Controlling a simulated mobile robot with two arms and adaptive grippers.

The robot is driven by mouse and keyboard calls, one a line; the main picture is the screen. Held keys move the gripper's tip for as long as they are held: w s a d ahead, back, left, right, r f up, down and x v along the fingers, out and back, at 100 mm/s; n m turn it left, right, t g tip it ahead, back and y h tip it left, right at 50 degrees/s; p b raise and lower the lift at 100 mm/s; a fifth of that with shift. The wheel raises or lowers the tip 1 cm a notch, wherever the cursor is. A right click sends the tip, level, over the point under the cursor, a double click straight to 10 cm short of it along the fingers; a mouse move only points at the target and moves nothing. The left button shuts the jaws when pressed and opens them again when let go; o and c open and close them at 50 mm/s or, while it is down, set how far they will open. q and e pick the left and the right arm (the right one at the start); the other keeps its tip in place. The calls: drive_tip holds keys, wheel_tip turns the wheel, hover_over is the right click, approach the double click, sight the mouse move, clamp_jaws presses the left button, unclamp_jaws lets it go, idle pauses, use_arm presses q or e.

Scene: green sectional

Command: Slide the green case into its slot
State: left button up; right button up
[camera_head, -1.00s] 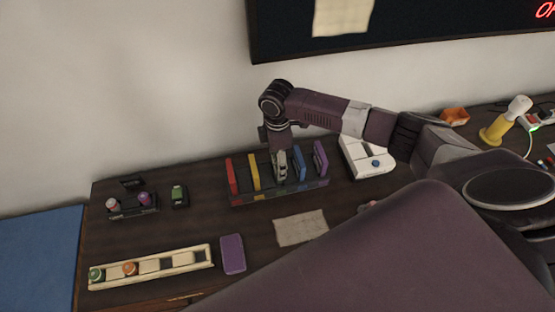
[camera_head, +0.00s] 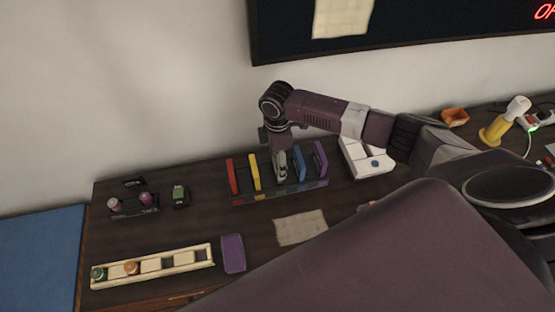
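A dark rack (camera_head: 300,192) stands on the desk, holding upright a red case (camera_head: 233,177), a yellow case (camera_head: 254,172), a blue case (camera_head: 299,163) and a purple case (camera_head: 320,159). My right gripper (camera_head: 281,175) points down at the rack, between the yellow and blue cases. Its fingers are small and dark here, so I cannot tell whether they are open or shut. I cannot make out a green case; anything between the fingers is hidden. My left gripper is not in view.
A pale paper (camera_head: 301,228) lies in front of the rack, with a purple pad (camera_head: 233,254) to its left. A long cream tray (camera_head: 205,254) lies at the front left. A white device (camera_head: 365,158) stands right of the rack. The wall is close behind.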

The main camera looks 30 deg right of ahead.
drive_tip(key=shift+f+b, duration=1.4)
drive_tip(key=shift+f, duration=1.05)
drive_tip(key=o, duration=1.3)
drive_tip(key=shift+c, duration=0.2)
wheel_tip(320, 180, up, 12)
